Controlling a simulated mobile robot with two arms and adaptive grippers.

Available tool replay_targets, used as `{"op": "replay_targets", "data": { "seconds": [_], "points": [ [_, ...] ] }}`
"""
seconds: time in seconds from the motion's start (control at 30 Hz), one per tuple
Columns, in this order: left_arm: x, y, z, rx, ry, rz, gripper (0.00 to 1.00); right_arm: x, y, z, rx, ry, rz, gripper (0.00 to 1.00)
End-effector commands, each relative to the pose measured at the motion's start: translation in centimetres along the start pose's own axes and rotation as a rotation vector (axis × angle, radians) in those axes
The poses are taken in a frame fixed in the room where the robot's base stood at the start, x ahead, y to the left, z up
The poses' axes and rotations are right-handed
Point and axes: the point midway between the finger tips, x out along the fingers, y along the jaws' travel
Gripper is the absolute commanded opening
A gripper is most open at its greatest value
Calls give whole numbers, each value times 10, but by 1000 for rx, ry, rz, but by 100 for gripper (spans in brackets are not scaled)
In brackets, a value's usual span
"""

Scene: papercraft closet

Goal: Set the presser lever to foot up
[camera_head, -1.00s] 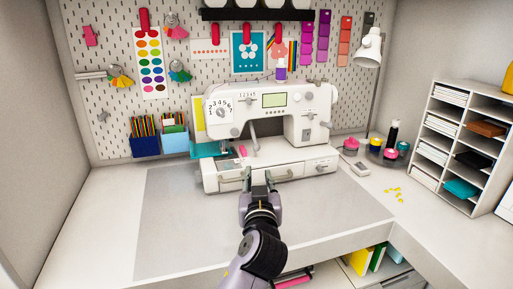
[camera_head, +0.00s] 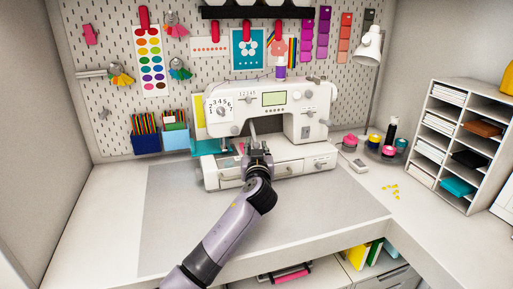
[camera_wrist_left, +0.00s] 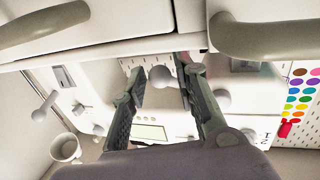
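The white sewing machine (camera_head: 290,112) stands at the back of the table. Its grey presser lever (camera_head: 252,128) hangs under the machine's arm, just above my left gripper (camera_head: 257,148), which partly hides its lower end. In the left wrist view, which looks upside down, a pale round-ended lever (camera_wrist_left: 160,76), apparently the same one, shows between the fingers. My left gripper's fingers (camera_wrist_left: 162,80) are spread with a gap around it. I cannot tell whether either finger touches it. My right gripper is in neither view.
The machine's base drawers with curved handles (camera_wrist_left: 262,38) lie close to the wrist camera. A grey mat (camera_head: 175,225) covers clear table in front. Pink and yellow spools (camera_head: 374,141) and a white shelf unit (camera_head: 455,140) stand right. Blue bins (camera_head: 146,143) hang left.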

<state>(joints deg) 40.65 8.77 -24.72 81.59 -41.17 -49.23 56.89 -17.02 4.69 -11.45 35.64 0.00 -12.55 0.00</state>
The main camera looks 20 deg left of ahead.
Motion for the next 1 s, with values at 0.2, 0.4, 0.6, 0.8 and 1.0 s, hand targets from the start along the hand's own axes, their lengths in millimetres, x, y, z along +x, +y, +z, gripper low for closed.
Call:
{"op": "replay_targets", "data": {
  "seconds": [0.2, 0.4, 0.6, 0.8, 1.0],
  "points": [
    [0, 0, 0, 0, 0, 0, 28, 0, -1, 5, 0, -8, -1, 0],
    [0, 0, 0, 0, 0, 0, 15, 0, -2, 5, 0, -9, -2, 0],
    [0, 0, 0, 0, 0, 0, 2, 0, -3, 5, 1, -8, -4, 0],
    [0, 0, 0, 0, 0, 0, 0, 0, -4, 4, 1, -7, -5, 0],
    [0, 0, 0, 0, 0, 0, 0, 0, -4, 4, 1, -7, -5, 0]
  ]
}}
